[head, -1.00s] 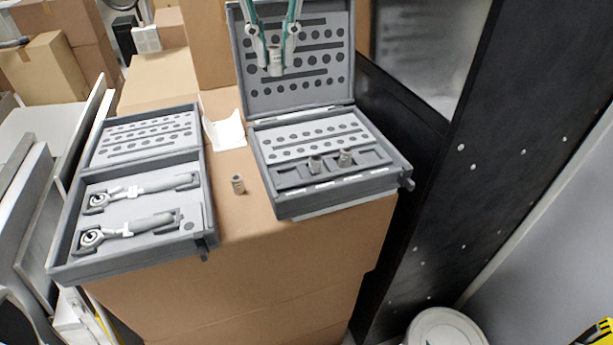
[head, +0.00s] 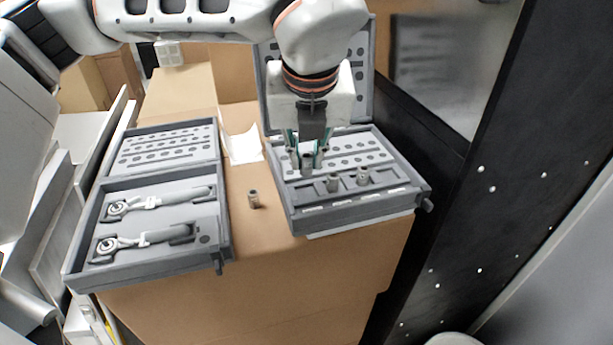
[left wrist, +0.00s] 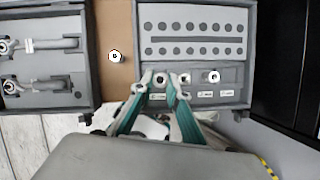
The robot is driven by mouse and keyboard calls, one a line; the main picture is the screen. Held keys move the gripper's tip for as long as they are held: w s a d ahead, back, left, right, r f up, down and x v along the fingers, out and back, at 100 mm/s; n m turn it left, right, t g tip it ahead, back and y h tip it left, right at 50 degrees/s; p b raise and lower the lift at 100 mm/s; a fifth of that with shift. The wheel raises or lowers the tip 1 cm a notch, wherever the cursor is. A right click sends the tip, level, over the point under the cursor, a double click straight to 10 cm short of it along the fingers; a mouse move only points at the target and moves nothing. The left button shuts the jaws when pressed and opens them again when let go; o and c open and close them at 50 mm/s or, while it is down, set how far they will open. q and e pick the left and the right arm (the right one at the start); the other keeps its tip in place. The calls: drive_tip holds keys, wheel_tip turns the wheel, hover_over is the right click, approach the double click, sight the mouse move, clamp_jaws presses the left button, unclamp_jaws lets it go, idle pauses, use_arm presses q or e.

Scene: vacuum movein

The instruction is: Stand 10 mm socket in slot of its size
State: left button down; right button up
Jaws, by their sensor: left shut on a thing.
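My left gripper (head: 307,156) comes down from above and is shut on a grey metal socket (head: 307,168). The socket is upright over the left part of the right-hand open case (head: 365,205). The left wrist view shows the gripper's fingertips (left wrist: 165,88) around the socket (left wrist: 160,78), by the left end of the slot row. I cannot tell whether its base touches the slot floor. Two other sockets stand in the row, one in the middle (head: 333,183) and one to its right (head: 362,177). White size labels (left wrist: 205,94) are unreadable. My right gripper is not in view.
A loose socket (head: 254,199) stands on the cardboard box (head: 262,232) between the cases. The left case (head: 150,268) holds two ratchets. The right case's raised lid (head: 362,95) stands behind my gripper. A black panel (head: 455,150) rises at the right.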

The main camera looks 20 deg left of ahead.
sight(307, 176)
use_arm(q)
drive_tip(key=shift+f, duration=2.5)
drive_tip(key=shift+f, duration=0.15)
drive_tip(key=c, duration=2.2)
unclamp_jaws()
drive_tip(key=shift+c, duration=0.2)
